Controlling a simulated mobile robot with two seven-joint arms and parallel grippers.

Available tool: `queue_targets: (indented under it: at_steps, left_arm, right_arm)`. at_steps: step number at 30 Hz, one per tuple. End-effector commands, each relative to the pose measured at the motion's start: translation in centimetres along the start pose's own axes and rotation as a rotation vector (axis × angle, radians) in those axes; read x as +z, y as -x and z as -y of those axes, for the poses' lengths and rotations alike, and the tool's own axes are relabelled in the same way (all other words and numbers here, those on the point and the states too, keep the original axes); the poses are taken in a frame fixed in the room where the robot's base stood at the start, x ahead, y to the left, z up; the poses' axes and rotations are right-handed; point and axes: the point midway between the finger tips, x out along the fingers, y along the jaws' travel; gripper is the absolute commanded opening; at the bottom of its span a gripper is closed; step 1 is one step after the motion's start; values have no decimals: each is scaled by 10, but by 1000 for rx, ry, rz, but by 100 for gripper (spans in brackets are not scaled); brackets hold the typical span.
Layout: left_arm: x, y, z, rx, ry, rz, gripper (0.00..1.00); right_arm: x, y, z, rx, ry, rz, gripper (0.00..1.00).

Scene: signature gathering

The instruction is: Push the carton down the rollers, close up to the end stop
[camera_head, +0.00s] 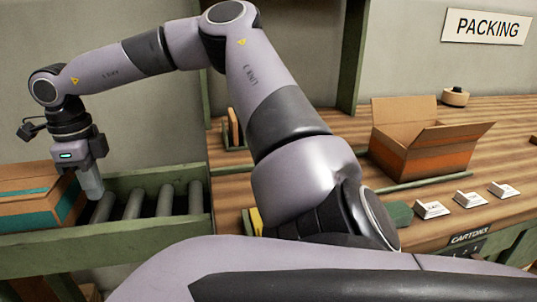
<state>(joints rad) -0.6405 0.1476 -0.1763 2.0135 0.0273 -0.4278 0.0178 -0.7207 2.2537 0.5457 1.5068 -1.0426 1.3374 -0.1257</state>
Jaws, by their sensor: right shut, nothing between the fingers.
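The carton (35,209), brown with teal bands, sits on the roller conveyor and is cut off by the left edge of the view. Bare grey rollers (133,204) show to its right between green side rails. My right gripper (93,192) points down, shut and empty, at the carton's right end. Its fingers are beside the carton and look close to or against that face; I cannot tell whether they touch. The end stop cannot be made out. My left gripper is not in view.
A wooden packing bench (405,196) stands right of the rollers. A green post (352,55) rises behind. My right arm spans the middle of the view.

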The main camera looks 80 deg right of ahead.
Motion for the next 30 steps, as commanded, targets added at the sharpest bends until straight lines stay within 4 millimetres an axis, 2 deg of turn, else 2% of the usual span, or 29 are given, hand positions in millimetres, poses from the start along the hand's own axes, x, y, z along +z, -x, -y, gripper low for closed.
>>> queue_targets:
  at_steps: [3, 6, 30]
  left_arm:
    - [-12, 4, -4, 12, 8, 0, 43]
    - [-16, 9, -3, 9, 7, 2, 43]
    - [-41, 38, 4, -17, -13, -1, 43]
  right_arm:
    - [0, 2, 0, -1, 0, 0, 0]
    - [1, 17, 0, -2, 1, 1, 0]
    - [0, 97, 0, -1, 1, 1, 0]
